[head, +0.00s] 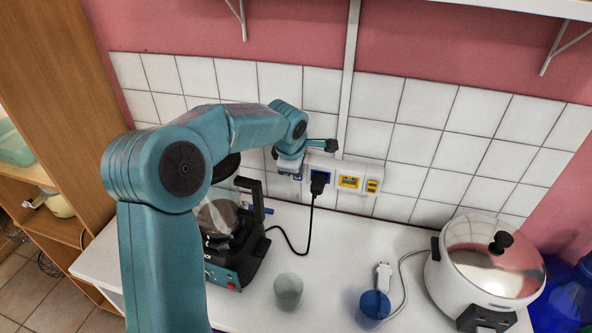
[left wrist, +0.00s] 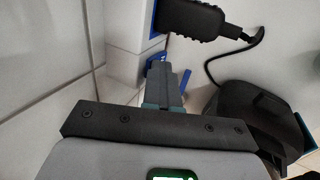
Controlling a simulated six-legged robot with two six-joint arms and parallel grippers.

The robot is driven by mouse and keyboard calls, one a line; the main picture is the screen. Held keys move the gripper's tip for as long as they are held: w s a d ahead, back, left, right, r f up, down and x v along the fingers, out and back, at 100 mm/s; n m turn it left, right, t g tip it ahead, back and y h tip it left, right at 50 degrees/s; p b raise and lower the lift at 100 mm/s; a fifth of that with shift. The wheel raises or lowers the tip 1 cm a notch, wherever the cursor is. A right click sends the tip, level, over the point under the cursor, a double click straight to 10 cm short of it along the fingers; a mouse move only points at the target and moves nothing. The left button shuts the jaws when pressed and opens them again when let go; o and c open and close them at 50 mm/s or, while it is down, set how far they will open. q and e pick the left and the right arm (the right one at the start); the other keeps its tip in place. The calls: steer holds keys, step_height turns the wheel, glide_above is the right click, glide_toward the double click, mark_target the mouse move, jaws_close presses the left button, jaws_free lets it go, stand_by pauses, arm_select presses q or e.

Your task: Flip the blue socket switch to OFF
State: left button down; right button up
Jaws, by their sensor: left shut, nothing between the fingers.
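The white socket strip (head: 333,164) is on the tiled wall. Its blue socket (head: 321,177) holds a black plug (head: 317,187); the plug also shows in the left wrist view (left wrist: 200,20). My right gripper is not in view.
A yellow socket (head: 349,182) and yellow switch (head: 372,186) sit to the right. A black coffee machine (head: 232,245) stands below my arm, a black cord beside it. A cup (head: 288,290), a blue cup (head: 374,306) and a white cooker (head: 482,265) stand on the counter (head: 335,245).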

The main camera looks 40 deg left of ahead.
arm_select(q)
steer(key=shift+w+r+p, duration=0.1)
steer(key=shift+r+p, duration=0.2)
steer(key=shift+r, duration=0.45)
steer(key=shift+f, duration=0.1)
